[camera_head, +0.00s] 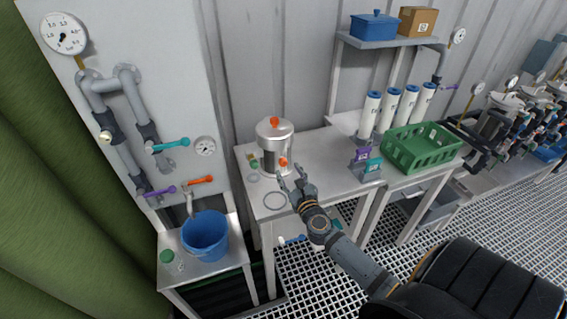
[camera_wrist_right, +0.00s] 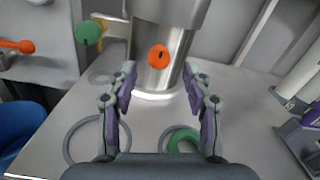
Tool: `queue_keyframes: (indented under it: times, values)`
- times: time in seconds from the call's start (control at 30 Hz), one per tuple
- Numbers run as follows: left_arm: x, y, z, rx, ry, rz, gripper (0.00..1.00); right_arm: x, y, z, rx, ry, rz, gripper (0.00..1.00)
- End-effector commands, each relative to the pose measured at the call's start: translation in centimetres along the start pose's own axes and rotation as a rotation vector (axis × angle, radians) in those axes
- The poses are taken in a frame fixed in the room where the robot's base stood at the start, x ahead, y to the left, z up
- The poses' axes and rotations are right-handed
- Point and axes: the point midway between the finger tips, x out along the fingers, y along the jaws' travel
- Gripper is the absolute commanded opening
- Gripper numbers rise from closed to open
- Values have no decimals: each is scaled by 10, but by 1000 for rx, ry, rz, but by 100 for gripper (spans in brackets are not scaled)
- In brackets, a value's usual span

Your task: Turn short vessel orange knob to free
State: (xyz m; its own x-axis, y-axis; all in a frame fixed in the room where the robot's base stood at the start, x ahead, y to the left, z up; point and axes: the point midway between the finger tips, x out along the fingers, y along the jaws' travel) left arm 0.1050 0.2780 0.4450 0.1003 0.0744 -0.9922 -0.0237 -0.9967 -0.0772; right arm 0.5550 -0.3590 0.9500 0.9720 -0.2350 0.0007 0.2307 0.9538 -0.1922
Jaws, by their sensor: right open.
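The short vessel (camera_head: 274,150) is a squat steel cylinder standing upright on the left part of the white table. An orange knob (camera_head: 283,162) sits low on its front, and another orange knob (camera_head: 274,121) is on its lid. My right gripper (camera_head: 290,178) is open just in front of the vessel. In the right wrist view the vessel's steel wall (camera_wrist_right: 182,50) rises ahead, and the low orange knob (camera_wrist_right: 158,56) faces me between and beyond my open fingers (camera_wrist_right: 160,85). The fingers appear apart from the knob. My left gripper is out of view.
Grey rings (camera_head: 275,201) and a green ring (camera_wrist_right: 183,140) lie on the table in front of the vessel. A green knob (camera_wrist_right: 88,31) is at its left. Purple and teal holders (camera_head: 366,163), white cylinders (camera_head: 388,110) and a green crate (camera_head: 420,147) stand to the right. A blue bucket (camera_head: 205,236) is lower left.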

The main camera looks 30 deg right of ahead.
Motion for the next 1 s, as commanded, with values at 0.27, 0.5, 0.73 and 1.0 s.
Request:
queue_keyframes:
  times: [0.27,0.5,0.73,1.0]
  values:
    - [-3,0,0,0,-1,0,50,46,0,0,0,-1,0,50]
    - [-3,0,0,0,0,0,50,53,0,0,-1,0,1,50]
    - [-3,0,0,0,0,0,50,52,0,0,-1,0,1,35]
    - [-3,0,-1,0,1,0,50,52,0,0,-2,0,1,0]
